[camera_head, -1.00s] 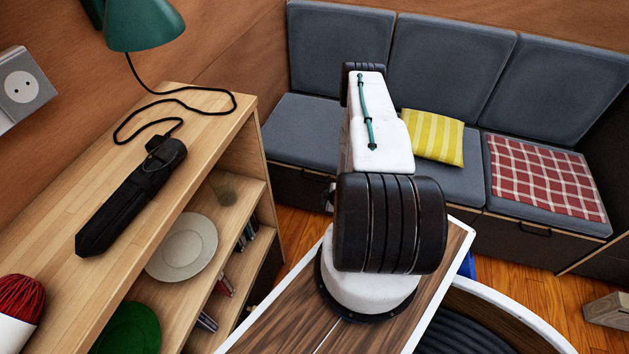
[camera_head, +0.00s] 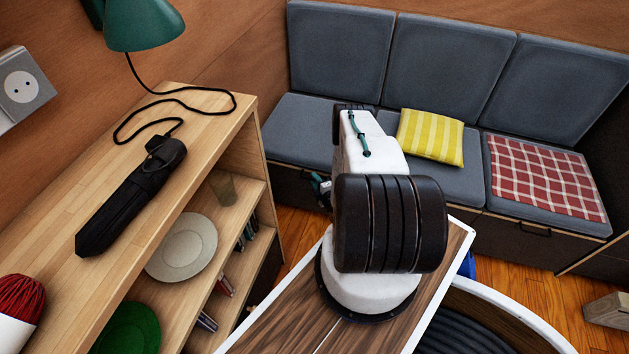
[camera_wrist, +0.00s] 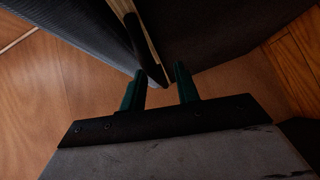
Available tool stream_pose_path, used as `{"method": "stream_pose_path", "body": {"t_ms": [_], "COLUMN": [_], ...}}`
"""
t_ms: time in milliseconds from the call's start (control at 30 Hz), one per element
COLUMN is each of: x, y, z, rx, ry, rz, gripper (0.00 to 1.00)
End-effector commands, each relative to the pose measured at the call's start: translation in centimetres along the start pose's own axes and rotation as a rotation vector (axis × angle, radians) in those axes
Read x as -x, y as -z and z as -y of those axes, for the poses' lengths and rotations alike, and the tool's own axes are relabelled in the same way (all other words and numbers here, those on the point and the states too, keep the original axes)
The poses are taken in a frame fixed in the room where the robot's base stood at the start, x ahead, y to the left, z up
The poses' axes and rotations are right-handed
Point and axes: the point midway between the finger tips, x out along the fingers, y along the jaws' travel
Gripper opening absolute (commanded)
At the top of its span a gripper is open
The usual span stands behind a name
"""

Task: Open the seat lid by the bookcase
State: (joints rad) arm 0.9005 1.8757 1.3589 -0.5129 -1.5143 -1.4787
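The seat lid by the bookcase (camera_head: 300,130) is the left grey-cushioned section of the bench, and it looks closed. In the wrist view its dark cushion (camera_wrist: 75,30) fills the upper left, beside a pale lid edge. A dark bar that looks like its handle (camera_wrist: 138,45) runs along that edge. My gripper (camera_wrist: 160,80) has two green fingers standing apart, with the bar's end between or just beyond their tips; I cannot tell if they touch it. In the head view my gripper (camera_head: 321,188) is mostly hidden behind my arm, low at the bench front.
The bookcase (camera_head: 215,125) stands left of the bench, with an umbrella (camera_head: 130,198) on top and plates on a shelf. A yellow striped pillow (camera_head: 430,136) and a red checked cloth (camera_head: 542,178) lie on the other seats. Wooden floor (camera_head: 300,232) shows between.

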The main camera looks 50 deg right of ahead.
Motion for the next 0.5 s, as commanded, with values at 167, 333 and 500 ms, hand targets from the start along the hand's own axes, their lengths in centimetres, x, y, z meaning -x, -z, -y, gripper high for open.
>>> {"method": "stream_pose_path", "body": {"t_ms": [167,333,500], "x": [-1.0,-1.07,-1.06], "y": [0.03,0.01,0.01], "z": [0.03,0.01,0.0], "rx": [-0.001,-0.001,-0.001], "ry": [0.001,0.001,0.001], "rz": [0.0,0.0,0.0], "gripper": [0.32,0.32,0.01]}}
